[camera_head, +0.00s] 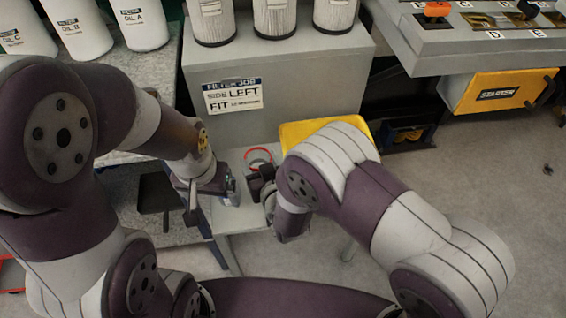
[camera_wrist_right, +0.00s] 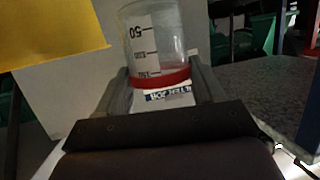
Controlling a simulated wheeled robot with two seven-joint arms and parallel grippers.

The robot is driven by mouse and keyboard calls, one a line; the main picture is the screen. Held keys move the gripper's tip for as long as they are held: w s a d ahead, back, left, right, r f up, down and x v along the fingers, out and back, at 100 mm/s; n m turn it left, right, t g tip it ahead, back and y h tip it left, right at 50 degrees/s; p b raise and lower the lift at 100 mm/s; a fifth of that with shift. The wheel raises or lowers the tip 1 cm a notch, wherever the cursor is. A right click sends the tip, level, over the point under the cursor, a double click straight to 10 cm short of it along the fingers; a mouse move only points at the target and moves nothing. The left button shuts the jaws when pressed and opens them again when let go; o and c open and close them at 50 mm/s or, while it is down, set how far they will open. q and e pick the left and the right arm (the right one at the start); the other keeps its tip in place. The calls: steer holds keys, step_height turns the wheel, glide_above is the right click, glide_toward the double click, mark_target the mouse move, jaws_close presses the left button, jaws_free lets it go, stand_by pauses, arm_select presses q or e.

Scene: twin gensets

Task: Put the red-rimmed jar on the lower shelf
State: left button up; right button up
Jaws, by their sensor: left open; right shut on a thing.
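The red-rimmed jar is clear, with a white measuring scale; its red rim (camera_head: 258,151) shows in the head view in front of the grey cabinet. In the right wrist view the jar (camera_wrist_right: 158,38) stands between my right gripper's fingers (camera_wrist_right: 160,90), with the red rim nearest the palm. My right gripper (camera_head: 261,180) is shut on the jar; its wrist hides part of it in the head view. My left gripper (camera_head: 214,196) is open, to the left of the right one, above a pale stand. A speckled grey lower shelf (camera_head: 117,190) lies at left, partly behind my left arm.
A grey cabinet (camera_head: 300,88) with a filter-job sign (camera_head: 233,97) stands behind the grippers, carrying several white filters. Oil containers (camera_head: 142,22) stand on the bench at left. A yellow panel (camera_head: 312,130) sits right of the jar. The pale stand (camera_head: 232,217) is below. Open floor (camera_head: 480,165) lies at right.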

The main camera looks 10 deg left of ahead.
steer(key=f, duration=0.2)
steer(key=f+b, duration=0.1)
steer(key=f, duration=0.1)
steer(key=f+b, duration=0.1)
steer(key=f, duration=0.1)
steer(key=shift+w+a, duration=0.1)
steer(key=shift+w, duration=0.15)
steer(key=shift+f+b, duration=0.75)
steer(key=shift+f, duration=1.15)
steer(key=shift+f, duration=0.15)
steer(key=o, duration=1.1)
